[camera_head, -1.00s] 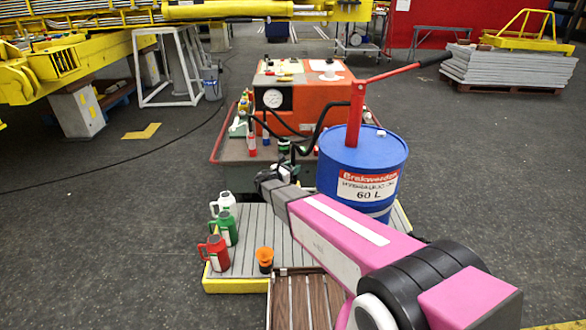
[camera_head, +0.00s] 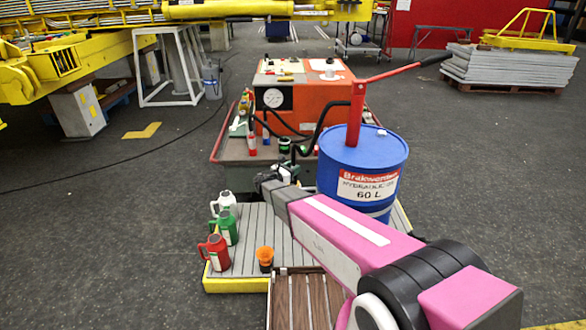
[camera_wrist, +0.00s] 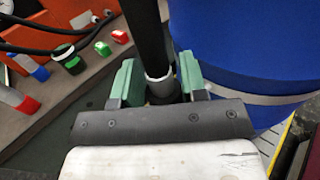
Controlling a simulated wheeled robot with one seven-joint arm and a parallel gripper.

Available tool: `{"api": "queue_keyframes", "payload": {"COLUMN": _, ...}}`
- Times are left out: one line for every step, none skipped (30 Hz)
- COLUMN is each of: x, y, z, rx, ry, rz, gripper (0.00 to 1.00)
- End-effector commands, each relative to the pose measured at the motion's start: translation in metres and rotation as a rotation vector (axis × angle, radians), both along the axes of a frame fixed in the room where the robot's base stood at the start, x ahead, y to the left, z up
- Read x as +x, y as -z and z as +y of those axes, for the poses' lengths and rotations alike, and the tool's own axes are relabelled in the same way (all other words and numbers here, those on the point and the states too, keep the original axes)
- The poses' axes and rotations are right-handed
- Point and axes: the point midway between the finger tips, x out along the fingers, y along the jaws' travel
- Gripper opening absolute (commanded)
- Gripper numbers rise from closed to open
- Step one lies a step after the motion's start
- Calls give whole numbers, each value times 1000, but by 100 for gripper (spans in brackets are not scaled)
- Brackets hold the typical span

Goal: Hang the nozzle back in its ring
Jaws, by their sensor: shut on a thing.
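My gripper (camera_wrist: 158,80) is shut on the black nozzle (camera_wrist: 160,88), which has a pale grey collar between the two green fingers. A thick black hose or tube (camera_wrist: 147,35) runs up from it in the wrist view. In the head view my gripper (camera_head: 268,180) is small and dark, just left of the blue drum (camera_head: 360,165); the nozzle is hard to make out there. The drum also fills the right of the wrist view (camera_wrist: 250,45), close beside the gripper. A red hand pump (camera_head: 356,108) stands on the drum. I cannot make out the ring in either view.
An orange machine (camera_head: 300,95) stands on a bench behind the gripper, with small bottles and coloured items at its near edge. Red, green and white jugs (camera_head: 214,252) and an orange funnel (camera_head: 265,255) stand on the slatted pallet (camera_head: 240,268). Open floor lies to the left.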

Motion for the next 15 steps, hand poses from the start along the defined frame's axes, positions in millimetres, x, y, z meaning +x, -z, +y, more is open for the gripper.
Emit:
{"api": "queue_keyframes", "payload": {"x": 0, "y": 1, "z": 0, "rx": -1, "ry": 0, "rz": -1, "gripper": 0}}
{"api": "queue_keyframes", "payload": {"x": 0, "y": 1, "z": 0, "rx": -1, "ry": 0, "rz": -1, "gripper": 0}}
{"api": "queue_keyframes", "payload": {"x": 0, "y": 2, "z": 0, "rx": -1, "ry": 0, "rz": -1, "gripper": 0}}
{"api": "queue_keyframes", "payload": {"x": 0, "y": 2, "z": 0, "rx": -1, "ry": 0, "rz": -1, "gripper": 0}}
{"api": "queue_keyframes", "payload": {"x": 0, "y": 3, "z": 0, "rx": -1, "ry": 0, "rz": -1, "gripper": 0}}
{"api": "queue_keyframes", "payload": {"x": 0, "y": 3, "z": 0, "rx": -1, "ry": 0, "rz": -1, "gripper": 0}}
{"api": "queue_keyframes", "payload": {"x": 0, "y": 4, "z": 0, "rx": -1, "ry": 0, "rz": -1, "gripper": 0}}
{"api": "queue_keyframes", "payload": {"x": 0, "y": 4, "z": 0, "rx": -1, "ry": 0, "rz": -1, "gripper": 0}}
{"api": "queue_keyframes", "payload": {"x": 0, "y": 5, "z": 0, "rx": -1, "ry": 0, "rz": -1, "gripper": 0}}
{"api": "queue_keyframes", "payload": {"x": 0, "y": 5, "z": 0, "rx": -1, "ry": 0, "rz": -1, "gripper": 0}}
{"api": "queue_keyframes", "payload": {"x": 0, "y": 6, "z": 0, "rx": -1, "ry": 0, "rz": -1, "gripper": 0}}
{"api": "queue_keyframes", "payload": {"x": 0, "y": 7, "z": 0, "rx": -1, "ry": 0, "rz": -1, "gripper": 0}}
{"api": "queue_keyframes", "payload": {"x": 0, "y": 6, "z": 0, "rx": -1, "ry": 0, "rz": -1, "gripper": 46}}
{"api": "queue_keyframes", "payload": {"x": 0, "y": 6, "z": 0, "rx": 0, "ry": 0, "rz": -1, "gripper": 50}}
{"api": "queue_keyframes", "payload": {"x": 0, "y": 6, "z": 0, "rx": 0, "ry": 0, "rz": -1, "gripper": 50}}
